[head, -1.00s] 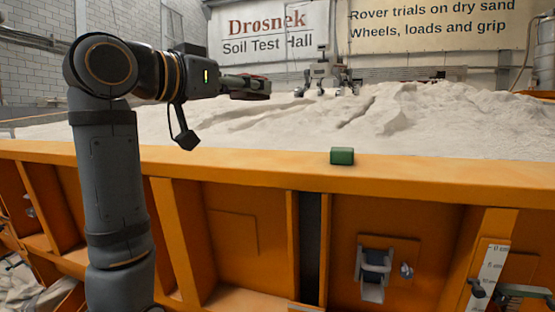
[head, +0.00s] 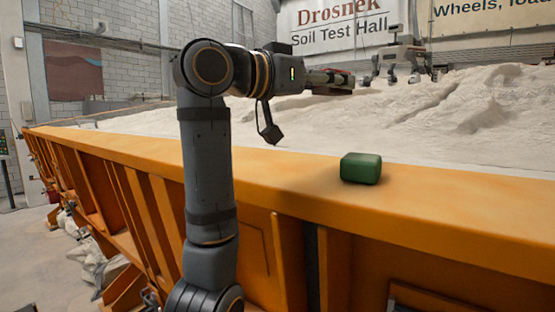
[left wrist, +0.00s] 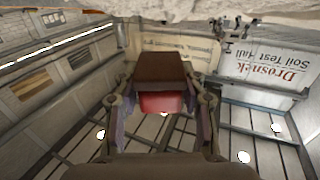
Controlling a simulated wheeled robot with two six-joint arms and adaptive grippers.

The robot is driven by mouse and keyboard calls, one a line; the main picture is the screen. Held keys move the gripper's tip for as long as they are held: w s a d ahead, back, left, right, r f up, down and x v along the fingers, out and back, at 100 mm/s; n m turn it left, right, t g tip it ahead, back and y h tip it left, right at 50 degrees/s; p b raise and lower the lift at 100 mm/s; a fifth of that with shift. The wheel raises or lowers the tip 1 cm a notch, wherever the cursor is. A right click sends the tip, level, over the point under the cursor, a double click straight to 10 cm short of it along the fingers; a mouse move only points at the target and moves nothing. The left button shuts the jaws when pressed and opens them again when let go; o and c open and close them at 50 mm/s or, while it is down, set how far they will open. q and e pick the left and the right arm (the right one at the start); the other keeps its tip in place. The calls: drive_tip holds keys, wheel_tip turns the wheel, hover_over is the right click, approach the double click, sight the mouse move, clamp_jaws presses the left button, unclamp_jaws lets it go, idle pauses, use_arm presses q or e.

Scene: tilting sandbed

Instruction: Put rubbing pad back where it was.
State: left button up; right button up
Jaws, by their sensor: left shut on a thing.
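My left gripper (head: 330,80) is shut on a small block, which I take to be the rubbing pad (left wrist: 160,68). The pad has a brown face and a red part below it in the left wrist view, between the two fingers (left wrist: 162,98). In the head view the gripper and pad are held above the sand, beyond the orange rim, and the pad shows only as a small dark reddish shape. My right gripper is not in view.
A green block (head: 361,168) sits on the orange rim (head: 270,180) of the sandbed. The pale sand (head: 330,125) lies behind it, with a rover (head: 403,58) on it further back. The rim beside the green block is clear.

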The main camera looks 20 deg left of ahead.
use_arm(q)
drive_tip(key=a, duration=0.3)
drive_tip(key=p, duration=0.3)
hover_over(265, 165)
drive_tip(key=f, duration=0.8)
drive_tip(key=shift+s+d+f, duration=0.1)
drive_tip(key=shift+d+f, duration=0.25)
drive_tip(key=shift+s+a+f, duration=0.1)
drive_tip(key=shift+a+f, duration=0.05)
drive_tip(key=shift+f, duration=0.25)
drive_tip(key=f, duration=0.2)
drive_tip(key=shift+w+f, duration=0.25)
drive_tip(key=shift+f, duration=0.15)
drive_tip(key=shift+s+a+f, duration=0.1)
drive_tip(key=shift+a+f, duration=0.05)
drive_tip(key=shift+f, duration=0.1)
drive_tip(key=shift+a, duration=0.1)
drive_tip(key=shift+d+f, duration=0.2)
drive_tip(key=shift+f, duration=0.1)
drive_tip(key=o, duration=1.2)
drive_tip(key=shift+a+r, duration=0.1)
drive_tip(key=shift+o, duration=0.2)
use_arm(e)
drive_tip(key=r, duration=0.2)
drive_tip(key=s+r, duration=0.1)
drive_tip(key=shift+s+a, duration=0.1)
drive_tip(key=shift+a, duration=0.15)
